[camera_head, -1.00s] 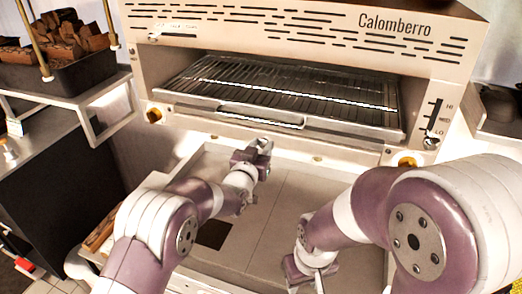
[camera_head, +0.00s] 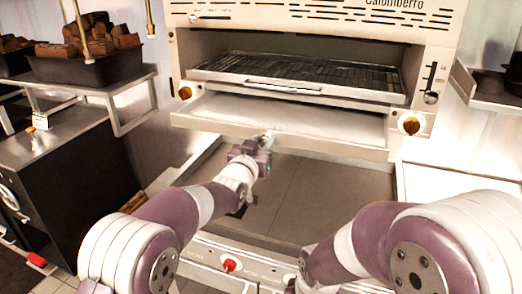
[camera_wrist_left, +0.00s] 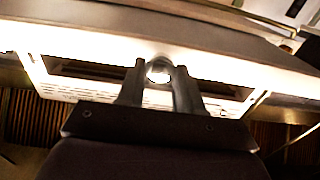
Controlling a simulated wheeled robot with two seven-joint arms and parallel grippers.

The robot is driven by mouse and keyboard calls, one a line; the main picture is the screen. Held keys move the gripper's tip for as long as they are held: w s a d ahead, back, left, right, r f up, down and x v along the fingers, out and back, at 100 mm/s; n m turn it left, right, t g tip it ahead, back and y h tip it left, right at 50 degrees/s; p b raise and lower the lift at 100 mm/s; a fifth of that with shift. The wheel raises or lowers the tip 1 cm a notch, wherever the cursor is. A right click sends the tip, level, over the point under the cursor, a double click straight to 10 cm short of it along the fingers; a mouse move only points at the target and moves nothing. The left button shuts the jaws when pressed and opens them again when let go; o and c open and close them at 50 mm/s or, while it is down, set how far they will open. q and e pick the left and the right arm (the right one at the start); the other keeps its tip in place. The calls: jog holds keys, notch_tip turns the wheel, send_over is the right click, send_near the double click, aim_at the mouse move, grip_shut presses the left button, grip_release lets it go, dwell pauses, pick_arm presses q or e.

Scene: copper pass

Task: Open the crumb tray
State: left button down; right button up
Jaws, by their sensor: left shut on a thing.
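The crumb tray (camera_head: 290,116) is a wide pale tray below the grill rack of the oven. It stands partly drawn out, with its flat inside showing behind its front lip. My left gripper (camera_head: 267,138) is at the middle of the tray's front edge. In the left wrist view my left gripper (camera_wrist_left: 160,76) is shut on a small round shiny knob (camera_wrist_left: 158,72) at the tray's front. The knob is mostly hidden in the head view. My right arm is at the lower right, and its gripper is cut off by the bottom edge.
The grill rack (camera_head: 300,72) sits inside the oven (camera_head: 440,60) above the tray. A dark flat surface (camera_head: 310,195) lies below. A black bin of brown chunks (camera_head: 85,65) stands on a shelf at left. A red knob (camera_head: 229,265) is on the front panel.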

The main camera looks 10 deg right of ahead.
pick_arm(q)
jog(key=shift+w+d+r, duration=0.1)
jog(key=shift+w+r, duration=0.05)
jog(key=c, duration=0.8)
grip_release()
jog(key=shift+o, duration=0.2)
jog(key=shift+s+a+f+b, duration=0.2)
jog(key=shift+s+a+b, duration=0.1)
jog(key=shift+s+b, duration=0.05)
jog(key=b+v, duration=0.4)
jog(key=v, duration=0.8)
jog(key=shift+r+b, duration=0.15)
jog(key=shift+b, duration=0.25)
